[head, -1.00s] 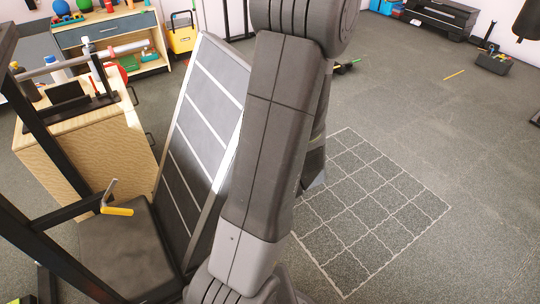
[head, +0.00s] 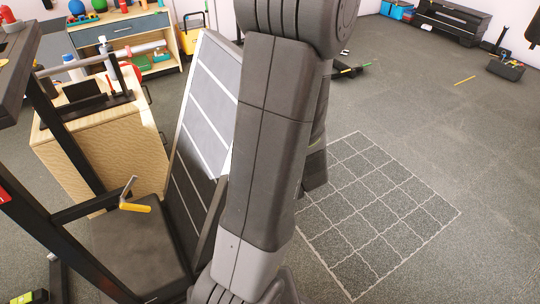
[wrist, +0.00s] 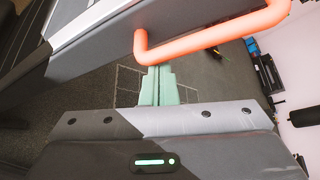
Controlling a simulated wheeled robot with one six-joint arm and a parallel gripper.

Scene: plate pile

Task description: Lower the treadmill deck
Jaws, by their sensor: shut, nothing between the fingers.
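The treadmill deck (head: 203,110) stands folded up and leaning in the head view, dark with pale cross stripes, partly hidden behind my arm. A yellow-gripped lever (head: 135,207) sits on the treadmill frame (head: 42,195) at the left. In the wrist view an orange bar handle (wrist: 215,36) is fixed to a grey panel with a pale edge (wrist: 105,28). My gripper (wrist: 157,72) has pale green fingers, shut and empty. Their tips end at the near side of the handle's bend; I cannot tell whether they touch it. In the head view my arm hides the gripper.
A wooden cabinet (head: 105,150) stands behind the treadmill. A shelf unit with balls (head: 118,40) is at the back wall. Open floor with a white grid marking (head: 380,215) lies right of my arm. A dark bench (head: 450,22) and toolbox (head: 505,68) are far right.

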